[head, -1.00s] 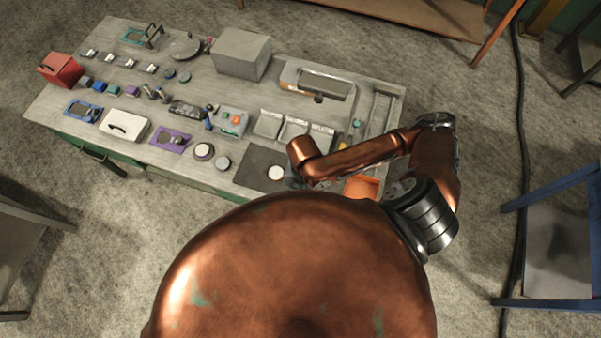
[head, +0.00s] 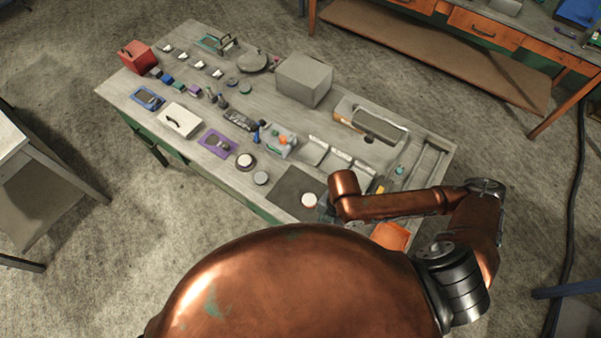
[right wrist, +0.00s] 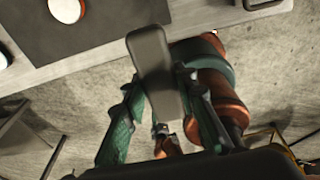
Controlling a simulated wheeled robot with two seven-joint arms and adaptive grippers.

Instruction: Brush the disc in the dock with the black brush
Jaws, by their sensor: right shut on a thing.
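My right gripper (right wrist: 160,92) has green fingers and is shut on a dark, block-shaped thing (right wrist: 150,48), which looks like the black brush. Its bristles cannot be made out. In the head view my copper right arm mostly hides this gripper beside the dark mat (head: 286,190). A white disc with an orange rim (right wrist: 66,10) lies on the mat; it also shows in the head view (head: 309,200). Another pale disc sits in a dark round holder (head: 245,161) left of the mat. I cannot tell which is the dock. The held thing is apart from both discs. My left gripper is out of view.
The workbench holds a grey box (head: 304,81), a red box (head: 138,56), a purple tray (head: 217,143), a white box (head: 179,120) and several small parts. An orange bin (head: 391,236) is near my right forearm. Another bench (head: 470,36) stands behind.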

